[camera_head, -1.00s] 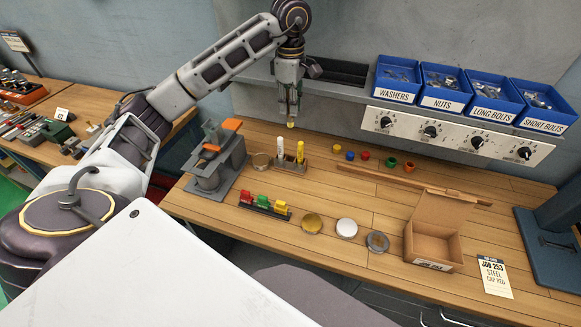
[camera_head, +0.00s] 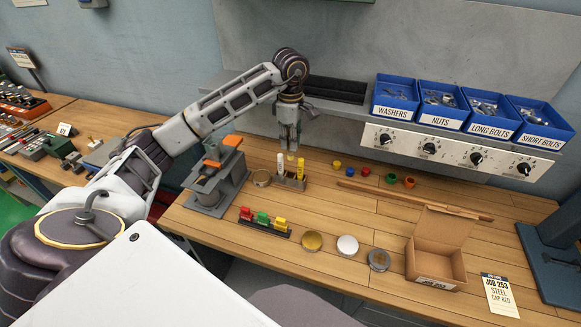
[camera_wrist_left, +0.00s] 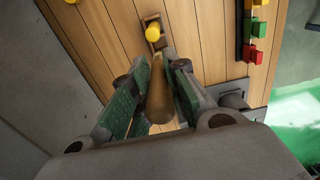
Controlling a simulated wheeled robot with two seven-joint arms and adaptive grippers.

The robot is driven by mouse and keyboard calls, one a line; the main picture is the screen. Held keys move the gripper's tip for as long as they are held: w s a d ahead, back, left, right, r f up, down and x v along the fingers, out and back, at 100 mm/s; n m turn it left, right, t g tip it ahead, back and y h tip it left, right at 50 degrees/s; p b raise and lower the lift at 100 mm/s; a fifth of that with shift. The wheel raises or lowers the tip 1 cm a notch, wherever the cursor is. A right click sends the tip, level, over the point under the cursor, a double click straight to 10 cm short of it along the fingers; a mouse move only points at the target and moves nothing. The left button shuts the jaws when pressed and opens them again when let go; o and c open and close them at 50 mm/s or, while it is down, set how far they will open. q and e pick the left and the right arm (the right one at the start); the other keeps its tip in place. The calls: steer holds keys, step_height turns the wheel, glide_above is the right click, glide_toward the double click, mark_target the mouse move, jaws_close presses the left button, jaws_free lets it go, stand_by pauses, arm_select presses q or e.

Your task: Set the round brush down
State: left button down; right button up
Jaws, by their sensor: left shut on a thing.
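My left gripper (camera_head: 289,142) is shut on the round brush, above the small holder. In the left wrist view the brush's tan handle (camera_wrist_left: 160,97) is between the green-padded fingers (camera_wrist_left: 160,95). In the head view the fingers hide most of the brush; a small yellowish end (camera_head: 291,157) shows below them. The holder (camera_head: 291,182) stands on the bench with a white piece (camera_head: 281,168) and a yellow piece (camera_head: 301,168) upright in it. I cannot tell if the brush touches the holder. My right gripper is not in view.
A rack of coloured blocks (camera_head: 263,222), round tins (camera_head: 312,241) and an open carton (camera_head: 437,262) lie in front. Small coloured caps (camera_head: 365,172) lie to the right.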

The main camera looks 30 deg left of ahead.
mark_target(291, 158)
arm_select(q)
steer(key=shift+f+p, duration=0.5)
steer(key=shift+f, duration=3.3)
steer(key=shift+f, duration=0.1)
steer(key=shift+f+p, duration=0.35)
steer(key=shift+f, duration=1.45)
steer(key=shift+f, duration=0.1)
steer(key=c, duration=1.9)
jaws_free()
steer(key=shift+f, duration=0.1)
steer(key=o, duration=0.5)
steer(key=shift+r, duration=0.2)
